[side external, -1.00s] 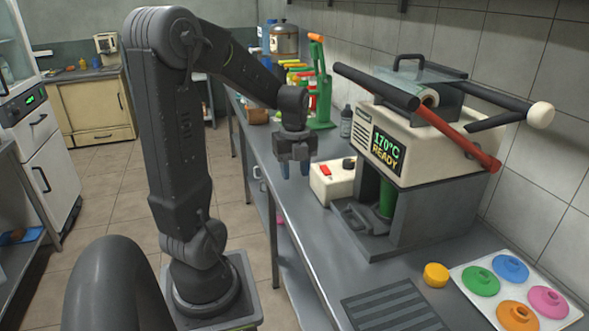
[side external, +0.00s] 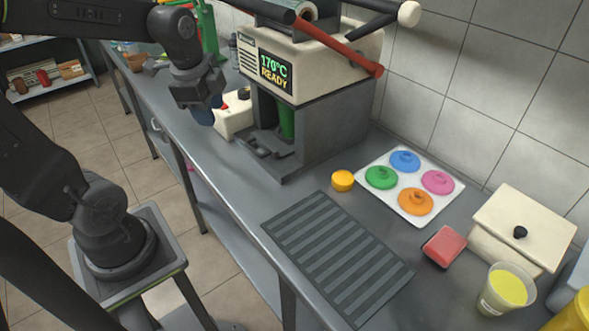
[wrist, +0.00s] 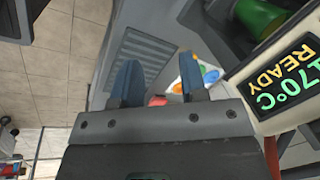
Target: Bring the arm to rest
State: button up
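My gripper (side external: 207,116) hangs over the counter's left edge in the side view, in front of the small white box with a red switch (side external: 235,112) and left of the press (side external: 315,110). In the wrist view, my gripper (wrist: 162,78) has its two blue fingers apart with nothing between them. The press display reads 170°C READY. A green cup (side external: 286,122) stands inside the press, partly hidden by its housing. My gripper touches nothing that I can see.
A dark slatted drain mat (side external: 338,260) lies on the counter. Beyond it are a white tray (side external: 384,203) of coloured lids, an orange-yellow puck (side external: 342,181), a red sponge (side external: 444,246), a cream box (side external: 520,225) and a cup of yellow liquid (side external: 506,290). Red and black levers stick out from the press.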

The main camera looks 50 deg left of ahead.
jog(key=s+d+r+n+t, duration=0.1)
jog(key=s+d+n, duration=0.1)
jog(key=d+n, duration=0.3)
jog(key=s+d+r+n+t+h, duration=0.1)
jog(key=s+d+r+n+t, duration=0.1)
jog(key=d, duration=0.4)
jog(key=shift+s+n, duration=0.5)
jog(key=shift+n, duration=0.9)
